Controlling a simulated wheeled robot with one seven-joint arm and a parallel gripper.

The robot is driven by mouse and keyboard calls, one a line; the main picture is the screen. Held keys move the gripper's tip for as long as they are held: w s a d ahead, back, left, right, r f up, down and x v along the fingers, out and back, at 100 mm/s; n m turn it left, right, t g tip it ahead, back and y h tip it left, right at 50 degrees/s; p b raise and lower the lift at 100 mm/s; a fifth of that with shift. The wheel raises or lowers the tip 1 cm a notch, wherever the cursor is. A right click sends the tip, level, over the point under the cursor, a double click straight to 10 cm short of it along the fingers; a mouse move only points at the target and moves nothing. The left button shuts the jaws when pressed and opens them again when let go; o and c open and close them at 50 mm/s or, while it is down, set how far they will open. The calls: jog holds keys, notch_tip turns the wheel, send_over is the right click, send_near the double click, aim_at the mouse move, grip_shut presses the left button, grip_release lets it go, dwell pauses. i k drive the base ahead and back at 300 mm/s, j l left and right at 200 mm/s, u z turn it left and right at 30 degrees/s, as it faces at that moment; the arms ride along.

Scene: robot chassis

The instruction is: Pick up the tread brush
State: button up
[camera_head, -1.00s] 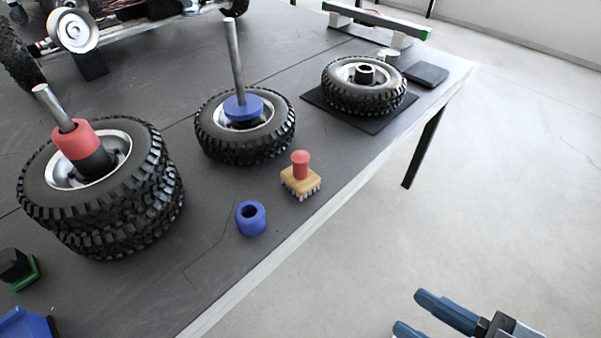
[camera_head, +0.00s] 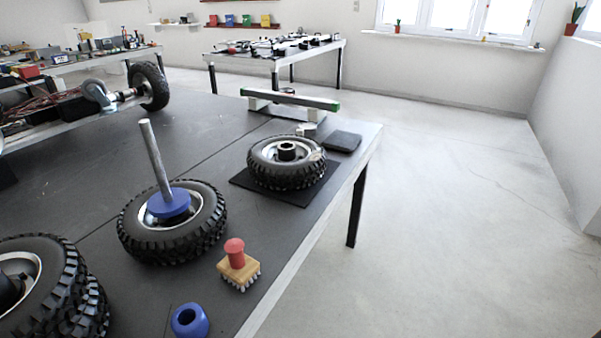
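The tread brush (camera_head: 238,268) stands on the dark table near its front right edge. It has a red knob handle, a tan wooden block and pale bristles pointing down. It is upright and nothing touches it. My gripper is not in this view now.
A tire with a blue disc and metal rod (camera_head: 174,222) lies just behind and left of the brush. A blue ring (camera_head: 189,321) sits in front of it. Another tire (camera_head: 287,162) rests on a black mat. Stacked tires (camera_head: 48,290) stand at left. The floor at right is clear.

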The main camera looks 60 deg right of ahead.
aim_at(238, 268)
jog(key=l+u, duration=0.15)
jog(key=u, duration=0.9)
jog(key=l+u, duration=0.25)
jog(key=l, duration=0.15)
jog(key=k+l+u, duration=0.1)
jog(key=l+u, duration=0.15)
jog(key=l, duration=0.15)
jog(key=k+l+u, duration=0.1)
jog(key=l+u, duration=0.15)
jog(key=l, duration=0.15)
jog(key=k+l+u, duration=0.35)
jog(key=l+u, duration=0.15)
jog(key=l, duration=0.2)
